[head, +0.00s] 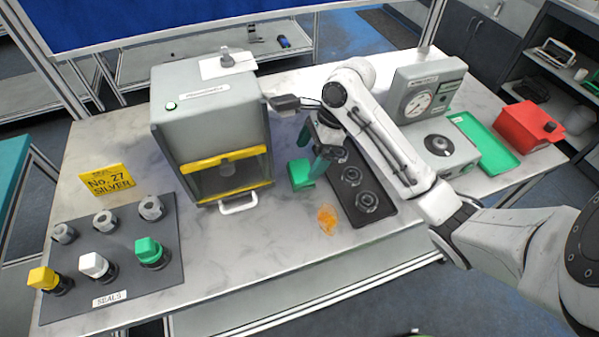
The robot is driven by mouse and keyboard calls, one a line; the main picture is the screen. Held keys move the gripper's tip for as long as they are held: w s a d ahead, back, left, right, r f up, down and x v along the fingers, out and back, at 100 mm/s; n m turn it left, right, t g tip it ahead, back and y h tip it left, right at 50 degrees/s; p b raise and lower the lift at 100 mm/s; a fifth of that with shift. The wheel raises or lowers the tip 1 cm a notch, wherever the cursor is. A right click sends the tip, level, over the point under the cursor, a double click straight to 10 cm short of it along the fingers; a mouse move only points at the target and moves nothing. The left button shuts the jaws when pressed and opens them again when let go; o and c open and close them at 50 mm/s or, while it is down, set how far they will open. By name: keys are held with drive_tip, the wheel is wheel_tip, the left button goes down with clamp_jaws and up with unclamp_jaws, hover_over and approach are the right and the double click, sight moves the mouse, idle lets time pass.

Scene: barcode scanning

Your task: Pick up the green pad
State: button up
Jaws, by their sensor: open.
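A green pad (302,174) stands on the pale table, between the grey cabinet and the black tray. My gripper (314,148) is open, close above the pad and slightly to its right. Its fingers point down toward the table. I cannot tell whether a finger touches the pad.
The grey cabinet (208,120) stands close left. The black tray (362,190) with round parts lies right, under my arm. An orange stain (326,219) is in front. A seal board (112,262), dial device (428,100), green tray (484,143) and red box (531,127) are farther off.

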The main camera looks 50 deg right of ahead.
sight(301, 169)
drive_tip(key=shift+p+x, duration=0.3)
drive_tip(key=shift+x, duration=2.35)
drive_tip(key=shift+s, duration=0.1)
drive_tip(key=c, duration=0.8)
drive_tip(key=shift+r, duration=0.1)
drive_tip(key=shift+r, duration=0.35)
wheel_tip(301, 169, up, 2)
drive_tip(key=shift+r+b, duration=0.1)
drive_tip(key=shift+b, duration=0.2)
drive_tip(key=s+d+r, duration=0.2)
drive_tip(key=d+r, duration=0.1)
drive_tip(key=d, duration=0.1)
drive_tip(key=s+d+r, duration=0.1)
drive_tip(key=d+r, duration=0.2)
drive_tip(key=d, duration=0.1)
drive_tip(key=s+d+r, duration=0.2)
drive_tip(key=d+r, duration=0.2)
drive_tip(key=d, duration=0.1)
drive_tip(key=shift+s, duration=0.4)
